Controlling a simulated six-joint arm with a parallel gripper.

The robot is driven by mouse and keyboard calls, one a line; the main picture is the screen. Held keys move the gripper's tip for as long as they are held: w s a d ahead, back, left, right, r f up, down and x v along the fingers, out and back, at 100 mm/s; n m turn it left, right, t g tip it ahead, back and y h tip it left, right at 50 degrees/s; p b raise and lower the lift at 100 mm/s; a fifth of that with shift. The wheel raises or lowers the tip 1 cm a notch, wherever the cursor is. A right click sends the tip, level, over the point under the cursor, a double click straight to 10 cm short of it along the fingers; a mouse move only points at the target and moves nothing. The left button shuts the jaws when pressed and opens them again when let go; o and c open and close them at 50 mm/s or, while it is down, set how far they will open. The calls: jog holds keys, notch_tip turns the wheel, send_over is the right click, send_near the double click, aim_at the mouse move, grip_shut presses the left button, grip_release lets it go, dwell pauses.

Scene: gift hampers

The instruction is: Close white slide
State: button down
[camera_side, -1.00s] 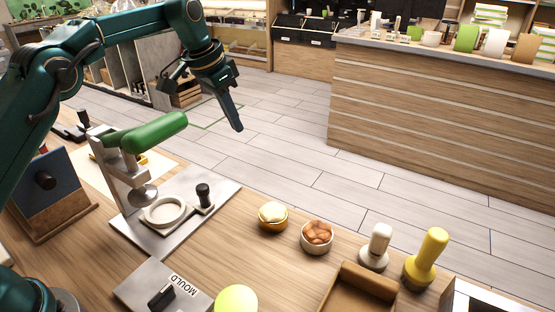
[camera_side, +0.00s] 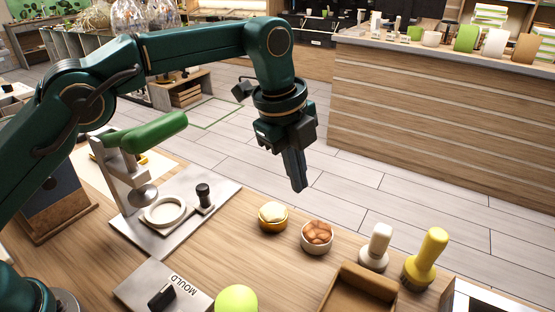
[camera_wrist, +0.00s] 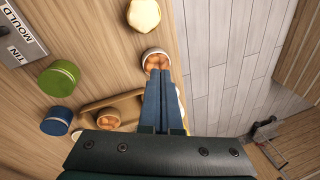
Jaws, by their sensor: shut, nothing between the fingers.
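I cannot tell for certain which part is the white slide. In the side view, a white ring (camera_side: 165,211) lies on a grey metal base plate (camera_side: 222,190) under a press with a green handle (camera_side: 152,132). An upright black knob (camera_side: 203,196) stands just right of the ring. My gripper (camera_side: 299,188) is shut and empty, pointing down, in the air to the right of the press. In the wrist view, the shut fingers (camera_wrist: 158,74) overlap a bowl of brown pieces (camera_wrist: 156,59). The press is out of that view.
A plate marked MOULD (camera_side: 137,288) lies at the front left. The wrist view shows green (camera_wrist: 58,78) and blue (camera_wrist: 57,120) cylinders.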

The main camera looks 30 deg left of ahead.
jog(key=s+d+f+m, duration=0.1)
jog(key=s+d+m, duration=0.8)
jog(key=m, duration=0.5)
jog(key=shift+s+d+f+g, duration=0.3)
jog(key=shift+s+d+g, duration=0.1)
jog(key=shift+d, duration=0.5)
jog(key=c, duration=1.5)
grip_release()
jog(key=shift+s+d+m, duration=0.15)
jog(key=shift+s+m, duration=0.05)
jog(key=shift+m, duration=0.1)
jog(key=o, duration=0.6)
jog(key=shift+f, duration=0.1)
jog(key=o, duration=0.3)
jog(key=w+a, duration=0.1)
jog(key=w+a+n, duration=0.1)
jog(key=a, duration=0.1)
jog(key=w+a+n, duration=0.1)
jog(key=shift+w+a+y, duration=0.1)
jog(key=shift+a+y, duration=0.3)
jog(key=n+g, duration=0.1)
jog(key=n, duration=1.2)
send_over(202, 186)
jog(key=shift+d+f+y, duration=0.3)
jog(key=shift+d+f, duration=0.05)
jog(key=shift+f, duration=0.45)
jog(key=shift+a+f, duration=0.15)
jog(key=shift+a, duration=0.2)
jog(key=shift+f, duration=2.5)
